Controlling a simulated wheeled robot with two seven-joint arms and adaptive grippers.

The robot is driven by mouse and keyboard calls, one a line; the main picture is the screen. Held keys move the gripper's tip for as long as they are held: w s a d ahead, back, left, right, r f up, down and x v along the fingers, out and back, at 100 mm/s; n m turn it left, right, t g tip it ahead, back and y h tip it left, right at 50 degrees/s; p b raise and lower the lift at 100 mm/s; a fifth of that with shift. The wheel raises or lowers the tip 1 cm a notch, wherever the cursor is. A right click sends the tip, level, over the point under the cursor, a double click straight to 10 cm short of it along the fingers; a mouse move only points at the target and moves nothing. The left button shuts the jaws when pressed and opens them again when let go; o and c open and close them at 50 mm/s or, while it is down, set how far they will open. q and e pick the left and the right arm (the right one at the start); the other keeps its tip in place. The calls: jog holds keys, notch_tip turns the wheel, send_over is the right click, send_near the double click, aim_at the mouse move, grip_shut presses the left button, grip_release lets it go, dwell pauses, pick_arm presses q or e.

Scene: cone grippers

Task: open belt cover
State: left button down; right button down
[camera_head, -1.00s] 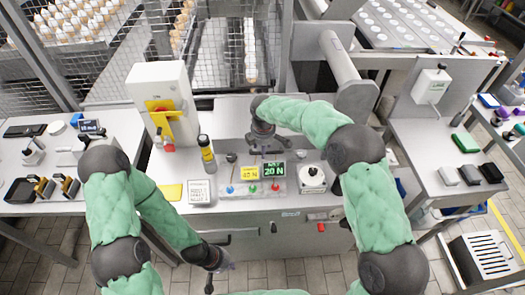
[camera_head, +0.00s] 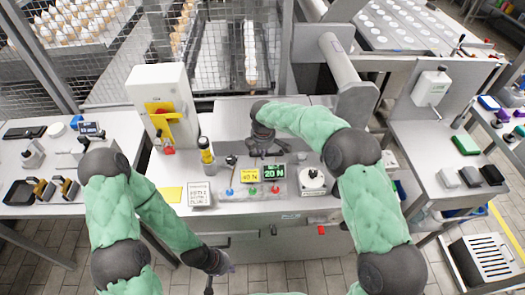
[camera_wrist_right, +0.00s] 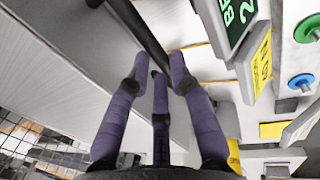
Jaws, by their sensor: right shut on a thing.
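The belt cover (camera_head: 232,106) is a pale grey panel at the back middle of the bench in the head view. A broad pale panel (camera_wrist_right: 60,62) that looks like it fills the left of the right wrist view. My right gripper (camera_head: 262,143) is at the cover's front, shut on a dark bar (camera_wrist_right: 140,32) that looks like its handle. The purple fingers (camera_wrist_right: 160,85) lie on both sides of the bar; the arm hides part of the cover. My left gripper (camera_head: 221,266) hangs low before the bench front, away from the cover; its opening is unclear.
A control strip with coloured buttons (camera_head: 252,190) and green and yellow displays (camera_head: 274,171) lies just in front of the right gripper. A white cabinet with a yellow switch (camera_head: 160,110) and a yellow-black bottle (camera_head: 206,152) stand to the left. A grey roller (camera_head: 340,58) is behind.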

jog(key=w+r+g+p, duration=0.1)
jog(key=w+r+p, duration=0.1)
jog(key=r+p, duration=0.7)
jog(key=w+r+g+p, duration=0.1)
jog(key=w+r+p, duration=0.2)
jog(key=r+p, duration=0.6)
jog(key=shift+g, duration=0.3)
jog(key=shift+d+f, duration=0.1)
